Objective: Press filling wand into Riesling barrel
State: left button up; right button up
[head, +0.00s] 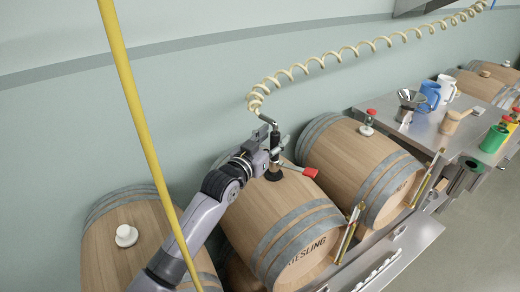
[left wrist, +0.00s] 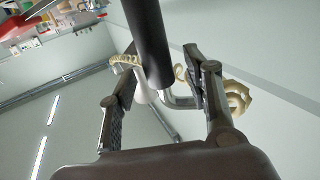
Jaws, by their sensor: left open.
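The Riesling barrel (head: 285,222) lies on its side in the middle of the head view, its name on the end facing me. The filling wand (head: 274,174) stands on top of it, its black lower part at the bung area and a red-tipped lever (head: 310,172) sticking out to the right. How deep the wand sits is hidden. My left gripper (head: 276,146) is at the wand's upper part. In the left wrist view, the open fingers (left wrist: 160,60) stand on either side of the dark wand shaft (left wrist: 148,40), with gaps visible. My right gripper is out of view.
A cream coiled hose (head: 340,55) runs from the wand to the upper right. Barrels lie on both sides, one with a white bung (head: 126,236). A yellow pole (head: 130,90) crosses the left. A steel table (head: 425,128) holds jugs, a funnel and a mallet.

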pick_arm(q)
jog(key=v, duration=1)
jog(key=shift+s, duration=0.25)
jog(key=shift+a, duration=0.15)
